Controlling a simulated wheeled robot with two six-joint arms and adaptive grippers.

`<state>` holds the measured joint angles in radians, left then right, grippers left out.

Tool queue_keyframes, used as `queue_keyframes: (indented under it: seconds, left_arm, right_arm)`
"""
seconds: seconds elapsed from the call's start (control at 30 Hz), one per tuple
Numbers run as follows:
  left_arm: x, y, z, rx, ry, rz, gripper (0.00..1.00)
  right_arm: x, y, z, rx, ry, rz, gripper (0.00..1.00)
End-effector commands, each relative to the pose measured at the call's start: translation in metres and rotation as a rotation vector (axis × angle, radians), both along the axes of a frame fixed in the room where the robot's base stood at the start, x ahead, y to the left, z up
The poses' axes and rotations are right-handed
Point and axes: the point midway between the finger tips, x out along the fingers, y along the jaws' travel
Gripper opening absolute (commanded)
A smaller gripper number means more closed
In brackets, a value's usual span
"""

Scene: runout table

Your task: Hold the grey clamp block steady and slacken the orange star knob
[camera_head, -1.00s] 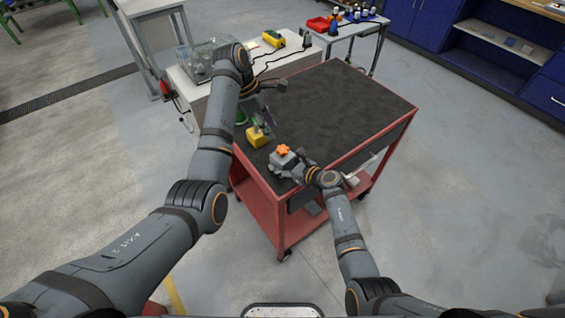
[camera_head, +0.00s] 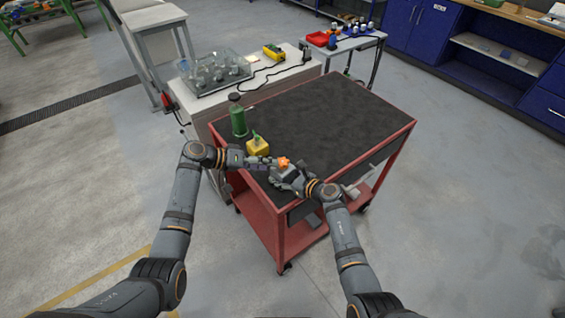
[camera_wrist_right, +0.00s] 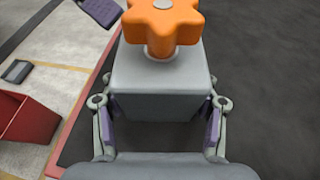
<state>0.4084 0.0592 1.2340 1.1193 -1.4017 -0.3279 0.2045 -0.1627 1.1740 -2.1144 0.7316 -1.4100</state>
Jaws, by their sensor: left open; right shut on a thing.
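The orange star knob (camera_head: 283,162) stands on top of the grey clamp block (camera_head: 287,174) near the front left of the dark-topped cart. In the right wrist view the knob (camera_wrist_right: 163,22) sits on a short stem above the block (camera_wrist_right: 162,85). My right gripper (camera_head: 300,182) is shut on the block, with one finger on each side of it in the wrist view. My left gripper (camera_head: 268,162) is open just left of the knob; whether it touches the knob I cannot tell. Part of a dark finger pad shows at the top left of the wrist view.
A yellow object (camera_head: 258,146) and a green bottle (camera_head: 238,120) stand on the cart's left side, close behind my left gripper. The rest of the cart top (camera_head: 335,120) is clear. A white bench with a clear bin (camera_head: 213,70) stands behind.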

Motion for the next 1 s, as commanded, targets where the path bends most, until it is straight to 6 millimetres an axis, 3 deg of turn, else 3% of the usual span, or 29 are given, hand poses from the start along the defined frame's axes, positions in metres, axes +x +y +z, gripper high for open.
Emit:
queue_keyframes:
  seconds: [0.3,0.5,0.8,1.0]
  left_arm:
    - [-0.029,0.021,-0.013,-0.089,-0.745,-0.077,0.63]
    - [-0.037,0.040,-0.015,-0.035,-1.037,-0.023,0.63]
    - [-0.038,0.047,-0.016,0.001,-1.133,-0.001,0.63]
    - [-0.024,0.024,-0.014,-0.004,-1.134,0.002,0.63]
  right_arm:
    - [0.000,0.000,0.000,-0.001,-0.001,0.000,0.04]
    - [0.000,0.000,0.000,0.000,0.000,0.000,0.04]
    - [0.000,0.000,0.000,0.000,0.000,0.000,0.04]
    - [0.000,0.000,0.000,0.000,0.000,0.001,0.04]
